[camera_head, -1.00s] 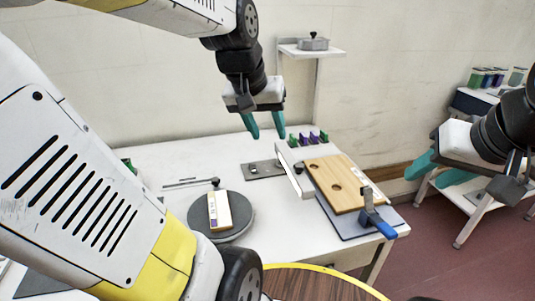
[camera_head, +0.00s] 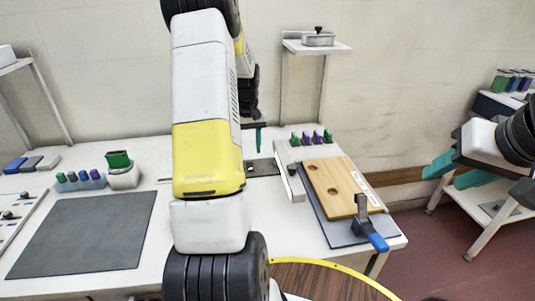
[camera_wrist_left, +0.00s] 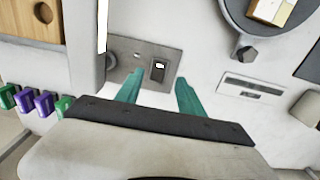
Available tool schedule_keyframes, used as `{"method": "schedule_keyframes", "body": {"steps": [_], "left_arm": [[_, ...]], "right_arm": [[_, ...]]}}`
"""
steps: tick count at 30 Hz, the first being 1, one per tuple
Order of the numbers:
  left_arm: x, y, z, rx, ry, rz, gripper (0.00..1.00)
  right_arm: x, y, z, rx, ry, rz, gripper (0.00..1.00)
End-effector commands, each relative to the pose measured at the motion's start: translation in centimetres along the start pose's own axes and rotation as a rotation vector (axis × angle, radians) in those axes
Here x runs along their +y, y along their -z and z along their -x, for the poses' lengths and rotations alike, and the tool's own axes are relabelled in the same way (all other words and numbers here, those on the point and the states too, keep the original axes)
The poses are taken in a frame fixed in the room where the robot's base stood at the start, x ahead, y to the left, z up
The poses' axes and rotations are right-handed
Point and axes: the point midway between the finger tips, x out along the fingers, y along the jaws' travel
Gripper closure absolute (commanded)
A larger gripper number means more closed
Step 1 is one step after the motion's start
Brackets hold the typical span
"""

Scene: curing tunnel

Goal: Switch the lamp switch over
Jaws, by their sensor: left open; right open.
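A grey plate (camera_wrist_left: 172,49) on the white bench carries a small dark rocker switch with a light mark (camera_wrist_left: 158,70) and a round metal part beside it. Which of these is the lamp switch is not labelled, and the rocker's position is too small to tell. In the head view the plate (camera_head: 263,168) is partly hidden by my left arm. My left gripper (camera_wrist_left: 158,84) is open and empty, its teal fingertips around the plate's near side in the wrist view; whether they touch it cannot be told. My right gripper (camera_head: 452,172) is open and empty, off to the right.
A wooden board with holes (camera_head: 340,183) and a blue-handled clamp (camera_head: 370,228) stand right of the plate. Green and purple blocks (camera_head: 312,138) sit behind. A round dark turntable (camera_wrist_left: 236,14) carries a box. A grey mat (camera_head: 85,235) lies left.

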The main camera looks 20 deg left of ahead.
Motion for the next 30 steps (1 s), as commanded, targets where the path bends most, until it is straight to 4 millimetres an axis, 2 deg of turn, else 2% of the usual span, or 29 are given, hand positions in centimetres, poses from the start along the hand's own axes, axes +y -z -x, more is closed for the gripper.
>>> {"method": "schedule_keyframes", "body": {"steps": [12, 17, 24, 25, 30], "left_arm": [[0.0, -0.1, -6.2, -0.003, 0.000, -0.001, 0.55], [0.0, -0.1, -7.2, -0.001, -0.001, -0.001, 0.55], [0.1, -0.1, -7.2, 0.000, -0.001, -0.002, 0.55], [0.1, -0.1, -7.2, 0.000, -0.001, -0.002, 0.56], [0.1, -0.1, -7.2, 0.000, -0.001, -0.002, 0.90]], "right_arm": [[0.0, 0.0, 0.0, 0.000, 0.000, 0.000, 0.57], [0.0, 0.0, 0.0, 0.000, 0.000, 0.000, 0.57], [0.0, 0.0, 0.0, 0.000, 0.000, 0.000, 0.57], [0.0, 0.0, 0.0, 0.000, 0.000, 0.000, 0.57], [0.0, 0.0, 0.0, 0.000, 0.000, 0.000, 0.57]]}}
